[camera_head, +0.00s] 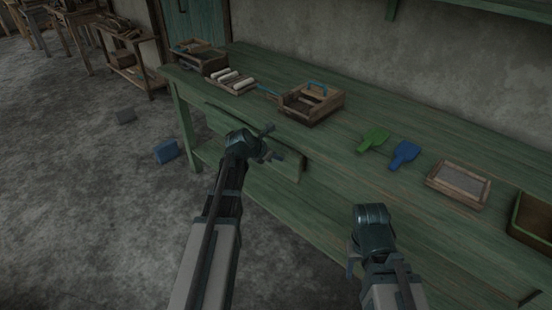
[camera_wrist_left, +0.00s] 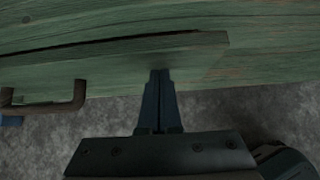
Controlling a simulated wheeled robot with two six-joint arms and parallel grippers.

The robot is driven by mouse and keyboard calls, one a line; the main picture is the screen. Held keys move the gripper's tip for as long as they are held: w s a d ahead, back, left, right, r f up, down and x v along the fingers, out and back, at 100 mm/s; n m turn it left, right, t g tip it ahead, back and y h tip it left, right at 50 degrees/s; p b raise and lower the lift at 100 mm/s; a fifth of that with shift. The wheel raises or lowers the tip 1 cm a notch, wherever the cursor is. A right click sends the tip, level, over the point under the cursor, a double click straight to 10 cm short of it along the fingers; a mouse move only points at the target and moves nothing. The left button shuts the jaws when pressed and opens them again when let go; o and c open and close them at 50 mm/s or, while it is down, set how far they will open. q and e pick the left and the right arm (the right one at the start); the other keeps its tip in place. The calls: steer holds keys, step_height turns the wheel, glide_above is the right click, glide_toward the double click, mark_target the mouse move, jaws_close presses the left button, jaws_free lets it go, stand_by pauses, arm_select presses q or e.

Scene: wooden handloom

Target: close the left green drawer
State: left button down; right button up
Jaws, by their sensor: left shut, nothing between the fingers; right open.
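The left green drawer (camera_head: 290,166) is in the front of the green workbench and stands out from it. In the left wrist view its front panel (camera_wrist_left: 205,52) runs across the picture, with a dark narrow gap behind its top edge at the left. Its brown handle (camera_wrist_left: 52,106) is left of my fingers. My left gripper (camera_head: 266,145) is shut and empty, in front of the panel. Its fingertips (camera_wrist_left: 160,72) overlap the panel; I cannot tell whether they touch. My right gripper (camera_head: 353,262) is open, before the bench further right, its fingers partly hidden.
On the green workbench (camera_head: 340,180) lie a wooden box with a blue handle (camera_head: 311,103), a green paddle (camera_head: 373,139), a blue paddle (camera_head: 404,154) and a framed tray (camera_head: 437,178). A blue block (camera_head: 166,151) is on the floor at left. The floor in front is clear.

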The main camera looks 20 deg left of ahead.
arm_select(q)
steer(key=shift+w, duration=0.1)
steer(key=w, duration=0.1)
steer(key=w+d, duration=0.1)
steer(key=w, duration=0.2)
steer(key=shift+w+d, duration=0.3)
steer(key=shift+d, duration=0.1)
steer(key=shift+r, duration=0.1)
steer(key=shift+s, duration=0.1)
steer(key=shift+s+a, duration=0.1)
steer(key=shift+s, duration=0.2)
steer(key=p, duration=0.7)
glide_toward(283, 150)
steer(key=s+a+f, duration=0.1)
steer(key=s+f, duration=0.1)
steer(key=shift+r, duration=0.25)
